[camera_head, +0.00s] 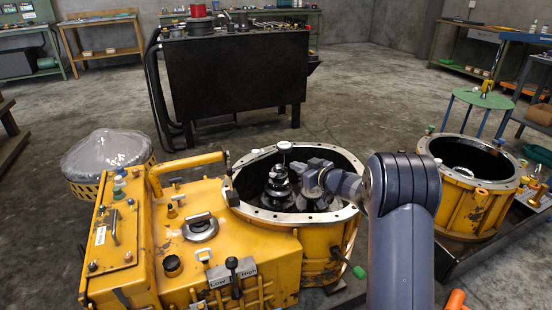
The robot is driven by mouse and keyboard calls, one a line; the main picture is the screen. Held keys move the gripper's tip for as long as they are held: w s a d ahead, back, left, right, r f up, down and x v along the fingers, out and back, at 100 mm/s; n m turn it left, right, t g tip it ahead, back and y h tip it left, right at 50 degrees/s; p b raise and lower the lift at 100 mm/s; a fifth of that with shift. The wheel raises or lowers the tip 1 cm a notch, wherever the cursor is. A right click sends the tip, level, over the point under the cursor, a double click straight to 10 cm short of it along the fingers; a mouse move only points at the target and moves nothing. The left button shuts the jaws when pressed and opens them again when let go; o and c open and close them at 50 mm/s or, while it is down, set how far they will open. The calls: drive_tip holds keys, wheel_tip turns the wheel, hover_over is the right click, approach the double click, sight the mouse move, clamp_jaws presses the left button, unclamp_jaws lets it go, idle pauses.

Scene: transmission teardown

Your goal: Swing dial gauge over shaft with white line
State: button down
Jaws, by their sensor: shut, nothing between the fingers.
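The yellow transmission housing (274,245) has an open round bell with a pale bolt-hole flange. A dark stepped shaft (278,184) stands upright inside the bell. A small round white-faced thing, which looks like the dial gauge (284,147), shows above the shaft near the far rim. I cannot make out a white line on the shaft. My gripper (308,178) reaches in from the right over the bell, just right of the shaft. It is shut and empty; whether it touches the shaft or gauge is unclear. My arm hides part of the bell's right side.
Levers marked Low and High (232,272) stand at the housing's front. A second yellow round casing (470,205) is at the right, and a wrapped dome (106,155) at the left. A dark workbench (237,85) stands behind, with clear concrete floor between it and the housing.

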sight(268, 155)
drive_tip(key=b+x, duration=0.3)
drive_tip(key=x, duration=0.9)
drive_tip(key=shift+f+b, duration=0.15)
drive_tip(key=shift+b, duration=0.25)
drive_tip(key=shift+a+p, duration=0.15)
drive_tip(key=shift+p, duration=0.25)
